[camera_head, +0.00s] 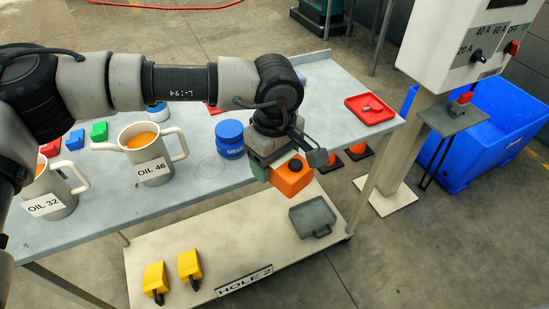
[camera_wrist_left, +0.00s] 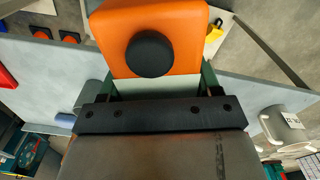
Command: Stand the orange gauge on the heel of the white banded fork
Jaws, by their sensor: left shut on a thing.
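The orange gauge (camera_head: 290,182) is a rounded orange block with a black round knob. My left gripper (camera_head: 270,163) is shut on it and holds it in the air at the table's front edge, above the lower beige surface. In the left wrist view the gauge (camera_wrist_left: 185,22) fills the top middle, its black knob facing the camera, between the green fingers (camera_wrist_left: 160,85). I cannot make out a white banded fork for sure in either view. My right gripper is not in view.
The grey table (camera_head: 215,185) holds mugs (camera_head: 151,172), a blue grease tub (camera_head: 230,139) and a red tray (camera_head: 370,109). The lower beige surface (camera_head: 225,262) bears two yellow black-tipped pieces (camera_head: 190,264), a grey tray (camera_head: 313,217) and a HOLE 2 label. A blue bin (camera_head: 480,145) stands right.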

